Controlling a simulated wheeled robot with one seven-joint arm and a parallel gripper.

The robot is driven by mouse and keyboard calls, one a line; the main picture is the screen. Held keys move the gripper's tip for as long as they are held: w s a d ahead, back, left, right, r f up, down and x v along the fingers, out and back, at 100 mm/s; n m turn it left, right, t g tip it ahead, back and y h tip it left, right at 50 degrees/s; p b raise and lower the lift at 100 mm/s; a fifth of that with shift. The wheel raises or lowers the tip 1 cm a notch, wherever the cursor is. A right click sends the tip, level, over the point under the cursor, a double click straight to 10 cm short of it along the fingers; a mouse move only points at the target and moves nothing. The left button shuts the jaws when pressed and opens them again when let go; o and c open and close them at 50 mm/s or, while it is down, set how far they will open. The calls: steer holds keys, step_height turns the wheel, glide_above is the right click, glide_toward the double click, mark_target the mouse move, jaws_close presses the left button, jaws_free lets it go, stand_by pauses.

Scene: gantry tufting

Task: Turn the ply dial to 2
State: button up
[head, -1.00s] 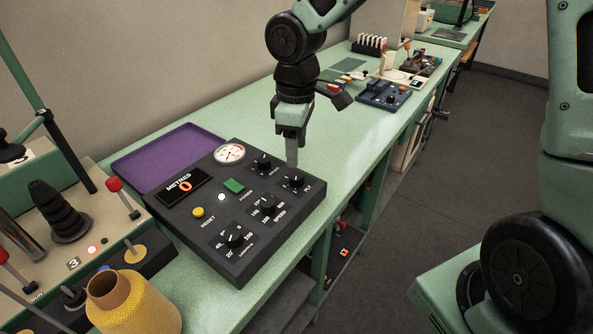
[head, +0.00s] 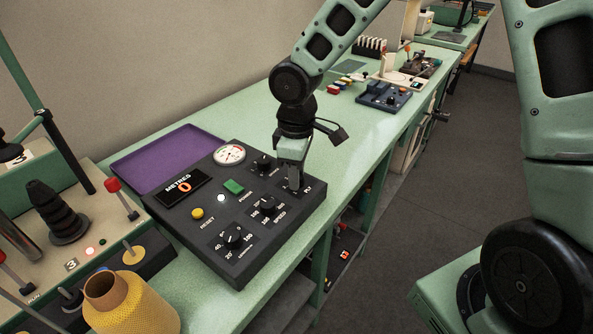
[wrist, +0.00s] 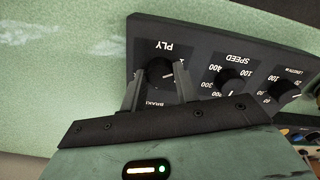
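The ply dial (wrist: 160,72) is a black knob with a white pointer line, under the label PLY in the wrist view. It sits at the right corner of the dark control panel (head: 270,262). My gripper (wrist: 160,82) has its two fingers apart, one on each side of the ply dial. I cannot tell whether either finger touches the knob. In the head view my gripper (head: 294,188) points down over the dial and hides most of it. The numbers around the dial are mostly hidden or too small to read.
The panel also carries a speed dial (head: 268,205), another dial (head: 233,236), a further knob (head: 263,164), a green button (head: 234,187), a yellow reset button (head: 197,213), a gauge (head: 229,154) and a display reading 0 (head: 183,187). A purple tray (head: 160,160) lies behind.

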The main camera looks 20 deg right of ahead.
steer(key=shift+m, duration=0.3)
steer(key=m+b, duration=0.1)
steer(key=m, duration=0.4)
steer(key=shift+b, duration=0.35)
steer(key=m+b, duration=0.1)
steer(key=m, duration=0.5)
steer(key=shift+m, duration=0.3)
steer(key=o, duration=1)
steer(key=shift+r, duration=0.1)
step_height(320, 180, up, 17)
steer(key=shift+r, duration=0.15)
